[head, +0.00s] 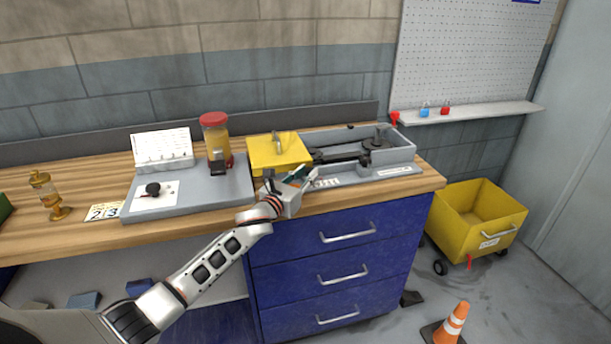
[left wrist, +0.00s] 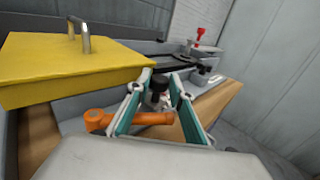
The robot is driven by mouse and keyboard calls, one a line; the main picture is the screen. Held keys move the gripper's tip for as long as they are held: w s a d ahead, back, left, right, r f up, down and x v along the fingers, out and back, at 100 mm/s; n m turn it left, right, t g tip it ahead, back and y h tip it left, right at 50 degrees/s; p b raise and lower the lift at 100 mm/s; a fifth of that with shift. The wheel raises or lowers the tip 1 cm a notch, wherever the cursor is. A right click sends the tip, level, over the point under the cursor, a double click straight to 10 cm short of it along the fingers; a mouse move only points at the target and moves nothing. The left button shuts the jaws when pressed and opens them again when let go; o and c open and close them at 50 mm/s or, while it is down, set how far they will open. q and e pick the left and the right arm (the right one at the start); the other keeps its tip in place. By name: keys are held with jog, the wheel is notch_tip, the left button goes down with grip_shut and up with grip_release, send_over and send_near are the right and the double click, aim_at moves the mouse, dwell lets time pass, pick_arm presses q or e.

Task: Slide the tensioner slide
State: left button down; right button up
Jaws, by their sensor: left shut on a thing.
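My left gripper (head: 305,172) reaches over the front edge of the grey tray-like housing (head: 397,156) at the right of the bench. Its teal-edged fingers also show in the left wrist view (left wrist: 161,80), shut on a small black knob (left wrist: 158,86), which I take to be the tensioner slide's. An orange lever (left wrist: 130,119) lies low, partly behind the fingers. A yellow cover (head: 279,155) with a metal handle sits left of the housing's open part. Black belt parts (head: 350,155) show inside the housing. The slide's body is mostly hidden. My right gripper is not in view.
Below are blue drawers (head: 347,238). A yellow cart (head: 470,220) and an orange cone (head: 454,322) stand on the floor at right.

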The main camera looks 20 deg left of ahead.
pick_arm(q)
jog(key=c, duration=1.8)
grip_release()
jog(key=shift+d, duration=0.1)
jog(key=s, duration=0.4)
jog(key=s+a, duration=0.1)
jog(key=s, duration=0.3)
jog(key=s+a, duration=0.1)
jog(key=s, duration=0.2)
jog(key=shift+s+a, duration=0.2)
jog(key=shift+s, duration=0.2)
